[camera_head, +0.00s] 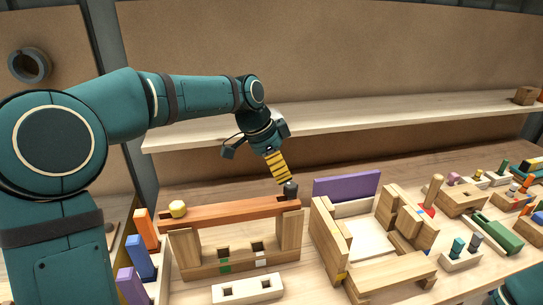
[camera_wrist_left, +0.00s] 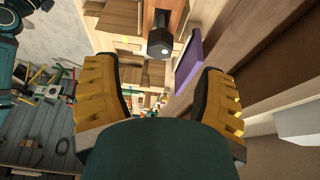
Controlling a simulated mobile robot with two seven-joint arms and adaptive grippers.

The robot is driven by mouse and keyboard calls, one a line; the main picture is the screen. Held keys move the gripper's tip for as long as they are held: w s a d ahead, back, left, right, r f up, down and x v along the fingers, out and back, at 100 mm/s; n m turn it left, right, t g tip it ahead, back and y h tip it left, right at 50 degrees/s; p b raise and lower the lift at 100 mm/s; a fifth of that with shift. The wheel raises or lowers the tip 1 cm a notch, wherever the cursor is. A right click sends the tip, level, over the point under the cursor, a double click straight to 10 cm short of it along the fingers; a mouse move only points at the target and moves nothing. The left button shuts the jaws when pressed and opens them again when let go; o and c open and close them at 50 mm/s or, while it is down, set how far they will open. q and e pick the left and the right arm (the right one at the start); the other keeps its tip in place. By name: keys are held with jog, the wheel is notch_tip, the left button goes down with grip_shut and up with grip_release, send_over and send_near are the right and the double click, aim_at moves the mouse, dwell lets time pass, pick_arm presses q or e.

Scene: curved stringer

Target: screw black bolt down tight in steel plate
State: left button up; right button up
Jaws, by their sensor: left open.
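The black bolt (camera_head: 290,188) stands at the right end of a long reddish-brown beam (camera_head: 235,208), its dark head on top. I cannot make out a steel plate in either view. My left gripper (camera_head: 281,176) is tilted down just above the bolt, its yellow-striped fingers close to the head. In the left wrist view the fingers are spread wide with nothing between them, and the bolt (camera_wrist_left: 160,43) shows just beyond the fingertips, roughly midway between them. How deep the bolt sits is hidden. My right gripper is not in view.
A yellow knob (camera_head: 178,208) sits at the beam's left end. A white block with holes (camera_head: 248,289) lies in front. A wooden box frame with a purple panel (camera_head: 346,186) stands close to the right. Many toy parts crowd the far right. A shelf (camera_head: 370,118) runs behind.

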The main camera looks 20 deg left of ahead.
aim_at(288, 186)
pick_arm(q)
jog(key=b+x, duration=0.1)
jog(key=x, duration=0.7)
jog(key=shift+w+d, duration=0.1)
grip_shut()
